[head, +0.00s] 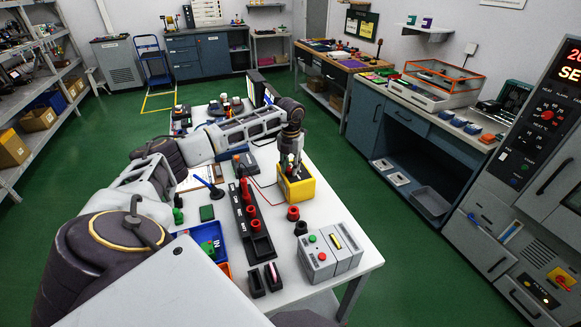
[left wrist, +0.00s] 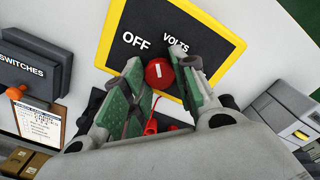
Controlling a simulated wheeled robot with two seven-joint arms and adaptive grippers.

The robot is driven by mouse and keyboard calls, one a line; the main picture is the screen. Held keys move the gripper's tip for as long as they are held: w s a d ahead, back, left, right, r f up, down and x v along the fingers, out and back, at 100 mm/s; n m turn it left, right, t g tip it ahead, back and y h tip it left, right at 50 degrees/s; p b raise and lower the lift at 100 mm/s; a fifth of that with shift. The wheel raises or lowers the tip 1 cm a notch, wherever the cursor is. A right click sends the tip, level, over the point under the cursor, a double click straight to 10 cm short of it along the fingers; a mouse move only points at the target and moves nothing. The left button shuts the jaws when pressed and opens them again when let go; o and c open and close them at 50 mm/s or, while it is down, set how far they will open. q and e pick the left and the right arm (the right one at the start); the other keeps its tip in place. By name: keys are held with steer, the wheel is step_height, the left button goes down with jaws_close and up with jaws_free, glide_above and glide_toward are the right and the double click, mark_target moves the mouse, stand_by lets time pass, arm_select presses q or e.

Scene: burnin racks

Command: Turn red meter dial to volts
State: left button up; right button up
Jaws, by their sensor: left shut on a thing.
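The meter (head: 309,189) has a yellow case and stands on the white table. In the left wrist view its black face (left wrist: 190,22) carries the labels OFF and VOLTS. Its red dial (left wrist: 159,73) has a short white mark, which looks to lie in the direction between the two labels; its exact setting is hard to tell. My left gripper (head: 291,163) reaches down onto the meter from above. In the left wrist view its green-padded fingers (left wrist: 165,85) are on both sides of the red dial and shut on it. My right gripper is not in view.
A black strip with red knobs (head: 250,212) lies left of the meter. A grey box with buttons (head: 331,252) stands in front. Red and black rings (head: 293,213) sit between them. Red leads run beside the meter. A switches box (left wrist: 35,60) is nearby.

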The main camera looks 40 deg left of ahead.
mark_target(290, 168)
arm_select(q)
steer(key=m, duration=0.3)
steer(key=shift+m, duration=2)
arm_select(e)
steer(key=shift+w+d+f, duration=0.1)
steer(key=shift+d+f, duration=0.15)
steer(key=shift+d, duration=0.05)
arm_select(q)
steer(key=o, duration=1.1)
steer(key=shift+c, duration=0.2)
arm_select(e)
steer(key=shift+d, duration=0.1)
arm_select(q)
steer(key=shift+r, duration=0.2)
step_height(290, 168, up, 12)
steer(key=shift+f, duration=0.15)
